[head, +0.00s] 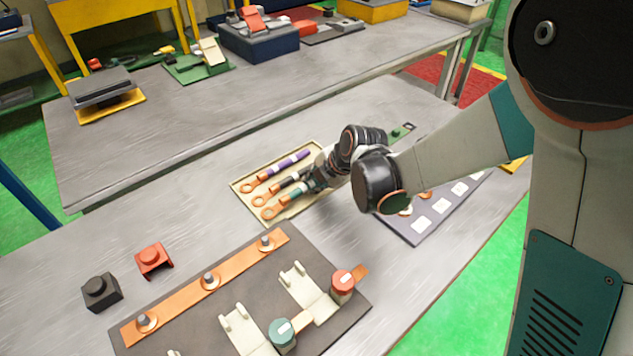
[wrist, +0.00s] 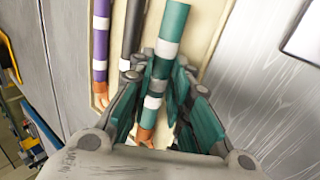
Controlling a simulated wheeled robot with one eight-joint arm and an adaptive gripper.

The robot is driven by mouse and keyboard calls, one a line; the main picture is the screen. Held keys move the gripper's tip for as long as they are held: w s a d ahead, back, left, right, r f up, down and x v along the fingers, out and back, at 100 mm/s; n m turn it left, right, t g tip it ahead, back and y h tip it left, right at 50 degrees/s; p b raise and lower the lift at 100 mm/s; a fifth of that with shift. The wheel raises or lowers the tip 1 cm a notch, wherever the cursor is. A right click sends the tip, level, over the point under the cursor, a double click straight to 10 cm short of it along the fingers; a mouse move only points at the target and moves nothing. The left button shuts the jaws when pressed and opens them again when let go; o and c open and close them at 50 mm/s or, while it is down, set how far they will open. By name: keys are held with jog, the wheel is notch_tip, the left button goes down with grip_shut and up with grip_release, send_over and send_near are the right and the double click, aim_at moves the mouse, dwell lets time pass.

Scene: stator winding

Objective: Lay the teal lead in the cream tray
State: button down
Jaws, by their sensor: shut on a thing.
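The cream tray (head: 243,203) lies on the near bench, and its rim also shows in the wrist view (wrist: 208,62). The teal lead (head: 290,195) with white bands and a copper lug lies along the tray's near side. In the wrist view the teal lead (wrist: 174,22) runs between my fingers. My gripper (head: 315,182) is shut on the teal lead, over the tray; its fingers show in the wrist view (wrist: 158,90). I cannot tell whether the lead touches the tray floor. A black lead (head: 284,183) and a purple lead (head: 278,168) lie beside it in the tray.
A dark board (head: 190,300) with a copper bar (head: 180,296), cream clips and terminals stands in front. A black block (head: 101,291) and red block (head: 153,260) sit to its left. A dark panel with white labels (head: 421,222) lies right of my gripper.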

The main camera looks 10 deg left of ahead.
jog(key=shift+f+b, duration=0.55)
jog(key=shift+f, duration=0.1)
jog(key=c, duration=1.5)
grip_release()
